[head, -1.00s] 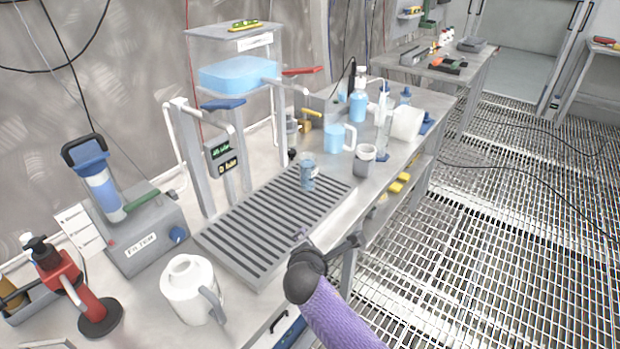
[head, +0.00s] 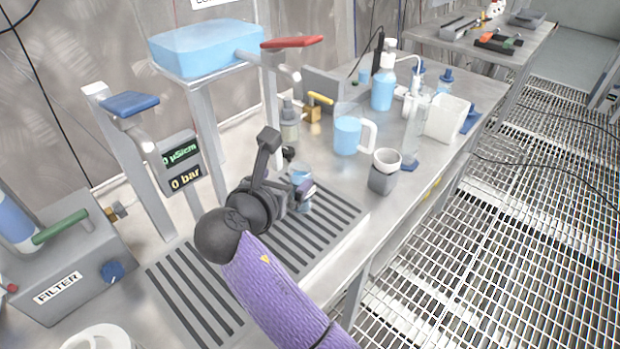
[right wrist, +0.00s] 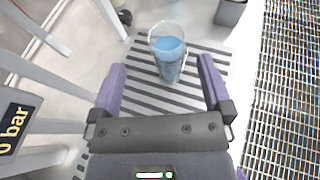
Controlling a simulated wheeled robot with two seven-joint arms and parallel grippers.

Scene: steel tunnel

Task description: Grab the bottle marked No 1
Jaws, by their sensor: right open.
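A clear round vessel with blue liquid (right wrist: 168,55) stands upright on the slotted drip grate. In the head view its rim (head: 300,172) shows just behind my right gripper (head: 298,192), which hides part of it. No "No 1" marking can be read on it or on any other vessel. My right gripper is open; in the right wrist view its two purple fingers (right wrist: 163,78) point toward the vessel, one to each side of its line, with the vessel just beyond the tips. Nothing is between the fingers. My left gripper is not in view.
The grate (head: 190,295) lies under a post with a display (head: 182,165) and a blue-handled tap (head: 130,104). A jug (head: 347,135), a grey cup (head: 384,172), a tall cylinder (head: 416,130) and a blue wash bottle (head: 384,85) stand behind. A filter unit (head: 70,265) is left.

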